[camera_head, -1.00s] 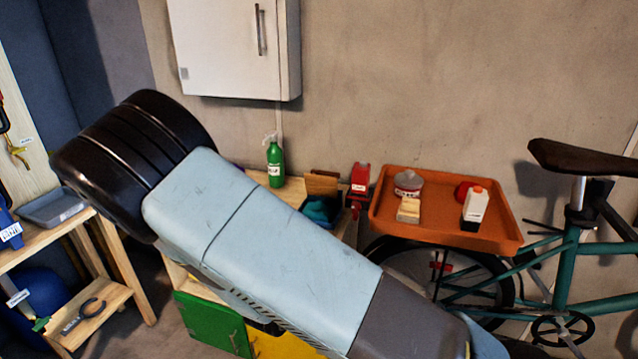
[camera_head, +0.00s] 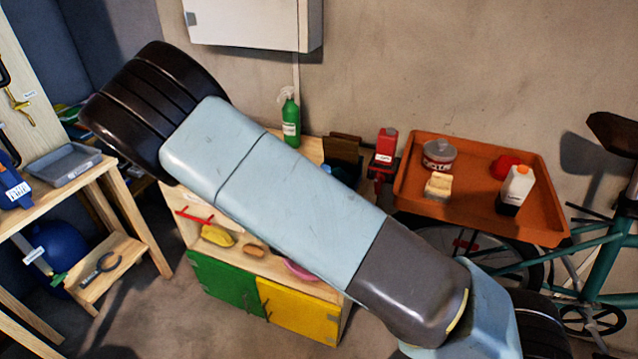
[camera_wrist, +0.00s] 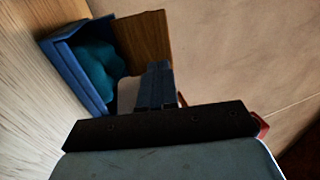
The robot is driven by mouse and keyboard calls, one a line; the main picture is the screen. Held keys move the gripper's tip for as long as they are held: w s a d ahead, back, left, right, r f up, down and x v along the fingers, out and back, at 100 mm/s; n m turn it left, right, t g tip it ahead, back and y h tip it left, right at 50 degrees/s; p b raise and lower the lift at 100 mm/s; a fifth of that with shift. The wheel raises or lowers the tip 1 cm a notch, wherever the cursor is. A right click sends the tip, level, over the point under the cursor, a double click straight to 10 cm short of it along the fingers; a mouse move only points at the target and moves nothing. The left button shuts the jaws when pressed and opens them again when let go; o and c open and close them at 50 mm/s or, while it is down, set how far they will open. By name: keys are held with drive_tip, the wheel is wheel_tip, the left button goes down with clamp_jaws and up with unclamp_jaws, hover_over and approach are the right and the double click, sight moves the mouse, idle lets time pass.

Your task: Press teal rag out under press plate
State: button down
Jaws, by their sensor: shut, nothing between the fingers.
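In the wrist view a blue box (camera_wrist: 73,75) with an open side or top holds a crumpled teal rag (camera_wrist: 100,72). A brown wooden plate (camera_wrist: 146,38) stands tilted against the far side of the box; it also shows in the head view (camera_head: 342,152). My gripper (camera_wrist: 158,72) is shut and empty, its dark fingers pointing towards the plate and beside the rag. Whether the fingers touch the plate, I cannot tell. In the head view my arm hides the gripper and most of the box and rag.
A green spray bottle (camera_head: 290,120) stands left of the plate, on the wooden cabinet top. A bicycle (camera_head: 600,250) stands at the right.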

sight(336, 144)
drive_tip(key=x, duration=0.8)
drive_tip(key=shift+w+d, duration=0.15)
drive_tip(key=shift+w, duration=0.1)
drive_tip(key=shift+r, duration=0.1)
